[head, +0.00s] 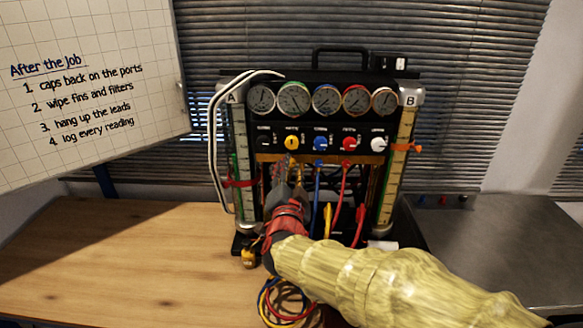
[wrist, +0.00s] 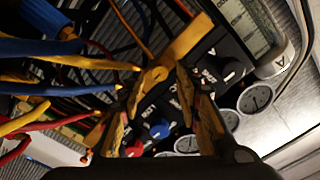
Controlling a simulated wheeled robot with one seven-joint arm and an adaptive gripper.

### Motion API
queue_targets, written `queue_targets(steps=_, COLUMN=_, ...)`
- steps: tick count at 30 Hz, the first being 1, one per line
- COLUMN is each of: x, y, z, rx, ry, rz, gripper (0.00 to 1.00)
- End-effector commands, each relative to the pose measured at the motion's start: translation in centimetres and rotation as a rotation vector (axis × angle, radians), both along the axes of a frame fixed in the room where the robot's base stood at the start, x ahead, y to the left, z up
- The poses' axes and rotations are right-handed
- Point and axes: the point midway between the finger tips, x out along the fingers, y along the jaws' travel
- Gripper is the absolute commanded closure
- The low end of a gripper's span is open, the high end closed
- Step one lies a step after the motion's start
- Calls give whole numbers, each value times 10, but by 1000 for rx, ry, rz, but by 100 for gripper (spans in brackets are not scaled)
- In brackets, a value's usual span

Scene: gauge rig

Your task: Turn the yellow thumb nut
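A yellow knob (head: 291,142) sits on the black gauge panel, second from the left in the row of knobs, and is the clearest yellow turning part in the head view. My gripper (head: 289,168) is just below it, in front of the panel. In the wrist view my gripper (wrist: 158,100) has its two fingers spread, with a gap between them. A rounded yellow piece (wrist: 156,76) on a yellow-brown bar shows beyond the gap; I cannot tell if it is the thumb nut. The fingers do not appear shut on anything. The right finger may hide the yellow knob in the wrist view.
A blue hose (head: 317,190) and a red hose (head: 340,195) hang close to the right of my gripper. Round gauges (head: 327,99) line the panel above the knobs. A small yellow object (head: 249,257) stands by the rig's base. The wooden bench (head: 110,255) is clear at left.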

Motion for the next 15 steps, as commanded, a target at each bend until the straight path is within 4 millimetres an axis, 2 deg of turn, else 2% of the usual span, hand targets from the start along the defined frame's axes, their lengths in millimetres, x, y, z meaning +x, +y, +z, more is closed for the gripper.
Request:
queue_targets(steps=9, x=-65, y=3, z=0, rx=2, ry=-1, rz=4, gripper=66)
queue_targets(steps=15, x=-90, y=3, z=0, rx=2, ry=0, rz=1, gripper=66)
